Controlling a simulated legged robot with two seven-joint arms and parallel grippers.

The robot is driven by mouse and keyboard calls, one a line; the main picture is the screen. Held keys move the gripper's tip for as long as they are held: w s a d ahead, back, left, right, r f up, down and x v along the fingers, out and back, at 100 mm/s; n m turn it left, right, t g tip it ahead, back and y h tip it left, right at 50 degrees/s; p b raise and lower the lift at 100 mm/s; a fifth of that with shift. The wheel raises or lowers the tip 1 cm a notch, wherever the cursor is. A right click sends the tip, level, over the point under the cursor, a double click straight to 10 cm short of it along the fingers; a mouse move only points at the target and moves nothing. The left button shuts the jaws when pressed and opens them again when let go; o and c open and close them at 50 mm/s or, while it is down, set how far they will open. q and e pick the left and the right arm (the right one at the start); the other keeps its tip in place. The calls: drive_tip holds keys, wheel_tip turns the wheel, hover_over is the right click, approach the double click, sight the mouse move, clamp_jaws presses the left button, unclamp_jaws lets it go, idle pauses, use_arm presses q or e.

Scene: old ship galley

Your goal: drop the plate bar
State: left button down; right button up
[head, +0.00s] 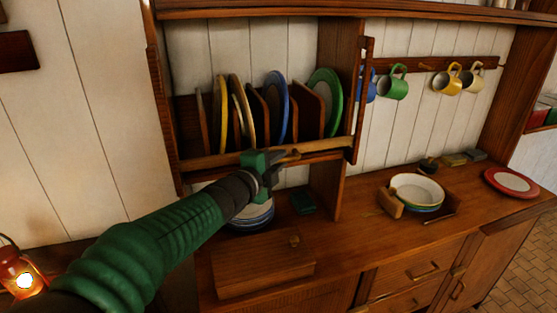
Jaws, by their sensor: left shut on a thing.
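The plate bar (325,147) is a light wooden bar. It runs across the front of the plate rack, below the middle of the upright plates. My left gripper (272,164), green, is shut on the plate bar near its middle and hides part of it. A blue plate (276,105), a green plate (326,102) and a yellow-edged plate (241,110) stand on edge behind the bar, between wooden dividers. My right gripper is not in view.
A wooden box (262,265) with a knob sits on the counter below my arm. A stack of bowls (417,188) and a red-rimmed plate (512,182) stand to the right. Mugs (393,86) hang from a rail. A lit lantern (20,273) is at lower left.

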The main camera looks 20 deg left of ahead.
use_arm(q)
drive_tip(key=shift+d+f, duration=0.1)
drive_tip(key=shift+f, duration=0.75)
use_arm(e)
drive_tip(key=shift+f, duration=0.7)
use_arm(q)
drive_tip(key=shift+f, duration=0.1)
drive_tip(key=c, duration=1.5)
unclamp_jaws()
drive_tip(key=shift+s, duration=0.1)
drive_tip(key=shift+o, duration=0.2)
drive_tip(key=shift+r, duration=0.2)
